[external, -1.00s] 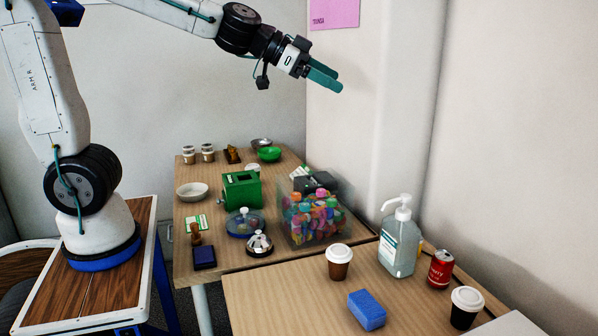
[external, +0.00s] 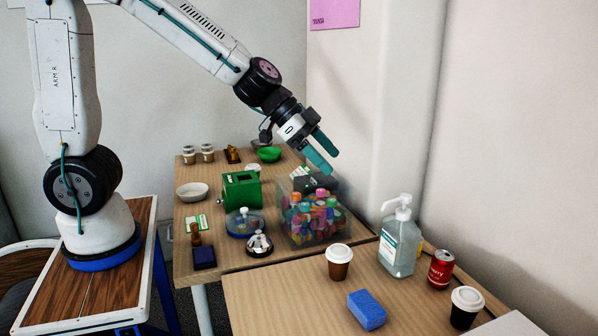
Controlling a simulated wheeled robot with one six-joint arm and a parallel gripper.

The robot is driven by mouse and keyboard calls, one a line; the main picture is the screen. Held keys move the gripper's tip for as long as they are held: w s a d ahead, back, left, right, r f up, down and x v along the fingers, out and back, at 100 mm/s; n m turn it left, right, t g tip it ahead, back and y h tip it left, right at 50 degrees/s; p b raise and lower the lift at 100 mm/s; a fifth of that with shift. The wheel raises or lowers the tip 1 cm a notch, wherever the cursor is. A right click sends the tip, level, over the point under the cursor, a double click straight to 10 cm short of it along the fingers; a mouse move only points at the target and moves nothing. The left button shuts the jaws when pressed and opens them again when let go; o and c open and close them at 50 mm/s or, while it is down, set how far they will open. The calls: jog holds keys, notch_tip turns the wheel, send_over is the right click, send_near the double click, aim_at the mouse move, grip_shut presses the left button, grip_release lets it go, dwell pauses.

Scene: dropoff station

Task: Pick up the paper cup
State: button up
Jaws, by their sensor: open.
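A brown paper cup (external: 339,264) with a white lid stands upright on the near table. A second, black paper cup (external: 465,308) with a white lid stands at the right end of that table. My gripper (external: 332,160) is open and empty, with teal fingers pointing down and to the right. In the picture it is over the back of the clear box of colourful items, up and away from both cups.
The clear box (external: 310,232) of colourful items stands on the far table. A sanitizer bottle (external: 398,243), a red can (external: 441,270) and a blue sponge (external: 367,310) are around the brown cup. A green box (external: 241,190) and a bell (external: 259,244) stand further left.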

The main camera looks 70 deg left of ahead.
send_near(339, 249)
notch_tip(339, 249, down, 3)
jog(key=w+d, duration=0.2)
jog(key=d, duration=0.1)
jog(key=shift+w+d+f, duration=0.1)
jog(key=shift+w+f, duration=0.5)
jog(key=shift+f, duration=0.15)
jog(key=x, duration=0.5)
jog(key=shift+w+f, duration=0.25)
jog(key=shift+w, duration=0.2)
jog(key=c, duration=1.1)
